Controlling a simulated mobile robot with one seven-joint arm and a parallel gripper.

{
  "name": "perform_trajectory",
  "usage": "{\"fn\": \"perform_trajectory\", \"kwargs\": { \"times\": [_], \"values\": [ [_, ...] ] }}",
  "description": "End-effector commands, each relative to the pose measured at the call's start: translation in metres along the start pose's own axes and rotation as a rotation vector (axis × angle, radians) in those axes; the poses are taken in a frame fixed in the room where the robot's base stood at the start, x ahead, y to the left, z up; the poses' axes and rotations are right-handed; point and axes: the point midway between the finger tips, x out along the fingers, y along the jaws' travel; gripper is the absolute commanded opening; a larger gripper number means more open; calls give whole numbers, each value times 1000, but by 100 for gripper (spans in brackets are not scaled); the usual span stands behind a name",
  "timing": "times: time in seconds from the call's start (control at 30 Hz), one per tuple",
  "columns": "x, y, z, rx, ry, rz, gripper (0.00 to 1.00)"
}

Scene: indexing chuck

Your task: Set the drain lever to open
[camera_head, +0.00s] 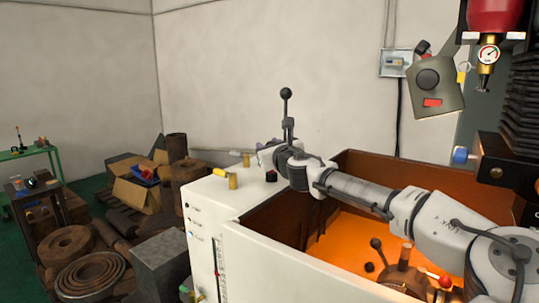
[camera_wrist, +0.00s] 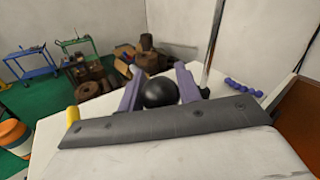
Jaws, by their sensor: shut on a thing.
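In the wrist view, a black ball knob (camera_wrist: 160,92) sits between the two purple fingers of my gripper (camera_wrist: 158,86). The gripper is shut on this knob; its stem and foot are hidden. In the head view, my gripper (camera_head: 265,154) is at the end of the arm over the white machine top, and the held knob does not show clearly. A lever with a yellow handle and a brass base (camera_head: 231,181) stands on the white top to the left of the gripper. No label shows which handle is the drain lever.
A tall rod with a black ball top (camera_head: 287,94) rises right behind my wrist. The brown-walled tray with an orange floor (camera_head: 340,246) lies under my arm. A brown lever hub (camera_head: 402,275) stands in it. A grey box with a red button (camera_head: 433,92) hangs at upper right.

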Motion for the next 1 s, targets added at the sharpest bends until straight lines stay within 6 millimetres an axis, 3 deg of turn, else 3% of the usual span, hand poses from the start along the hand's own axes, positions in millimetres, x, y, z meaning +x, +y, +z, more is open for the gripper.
{"fn": "perform_trajectory", "kwargs": {
  "times": [0.03,0.2,0.57,0.6,0.7,1.0],
  "values": [
    [0,-3,12,-8,-5,-6,0],
    [0,-6,29,-5,-5,-5,0],
    [0,-7,34,-1,-8,-7,0],
    [0,-8,34,-2,-9,-7,39],
    [0,-7,33,-2,-7,-6,52],
    [0,-6,30,-1,-3,-3,55]
  ]
}}
